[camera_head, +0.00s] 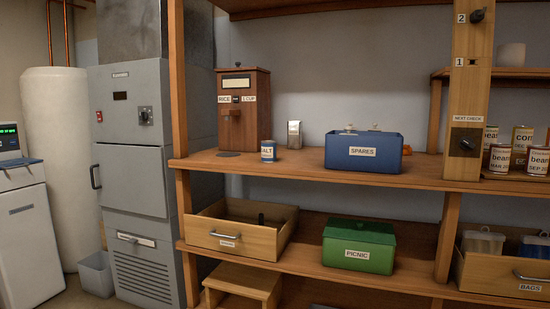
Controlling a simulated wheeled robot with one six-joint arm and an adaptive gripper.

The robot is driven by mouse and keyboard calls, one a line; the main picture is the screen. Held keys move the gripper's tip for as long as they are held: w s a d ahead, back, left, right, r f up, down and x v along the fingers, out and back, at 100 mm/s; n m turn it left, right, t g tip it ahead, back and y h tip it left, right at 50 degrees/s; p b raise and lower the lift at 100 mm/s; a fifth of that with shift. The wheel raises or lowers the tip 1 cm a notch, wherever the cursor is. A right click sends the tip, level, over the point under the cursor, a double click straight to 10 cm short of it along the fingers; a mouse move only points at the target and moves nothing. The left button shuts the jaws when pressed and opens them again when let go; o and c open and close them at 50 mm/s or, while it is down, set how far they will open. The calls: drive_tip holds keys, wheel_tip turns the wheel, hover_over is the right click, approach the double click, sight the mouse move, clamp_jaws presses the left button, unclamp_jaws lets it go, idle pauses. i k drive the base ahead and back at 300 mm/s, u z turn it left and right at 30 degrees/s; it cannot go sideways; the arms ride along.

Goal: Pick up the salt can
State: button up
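The salt can (268,152) is a small blue and white can with a label ending in "ALT". It stands upright on the upper wooden shelf (300,172), near its front edge. It is just right of the wooden rice dispenser and left of the blue SPARES box. My gripper is not in this view.
The rice dispenser (243,110), a small silvery packet (294,134) and the SPARES box (364,153) share the shelf. Below are an open drawer (232,236) and a green PICNIC box (358,247). A wooden post (467,90) stands right; a grey cabinet (130,150) stands left.

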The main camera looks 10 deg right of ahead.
sight(268, 147)
drive_tip(key=u, duration=0.95)
drive_tip(key=i, duration=2)
drive_tip(key=z, duration=0.95)
